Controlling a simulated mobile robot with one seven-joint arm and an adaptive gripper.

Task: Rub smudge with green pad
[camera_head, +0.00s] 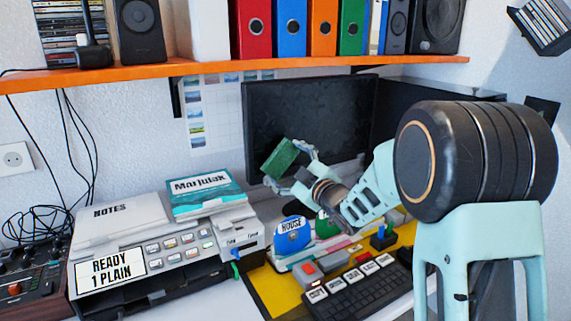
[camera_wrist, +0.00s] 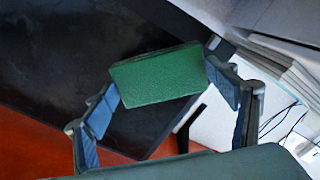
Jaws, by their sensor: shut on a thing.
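The green pad (camera_head: 282,158) is a rectangular block held up in front of the dark monitor (camera_head: 308,112). My gripper (camera_head: 291,166) is shut on the pad, with a finger on each side of it. In the wrist view the pad (camera_wrist: 157,75) sits between my two blue-grey fingertips (camera_wrist: 163,84), in front of the dark screen (camera_wrist: 50,75). I cannot tell whether the pad touches the screen. The screen shows faint uneven marks, but I cannot make out a distinct smudge.
A printer (camera_head: 160,250) with a Marjulak box (camera_head: 205,192) stands left. An orange shelf (camera_head: 200,68) with binders is above. A second dark monitor (camera_head: 400,105) is at right.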

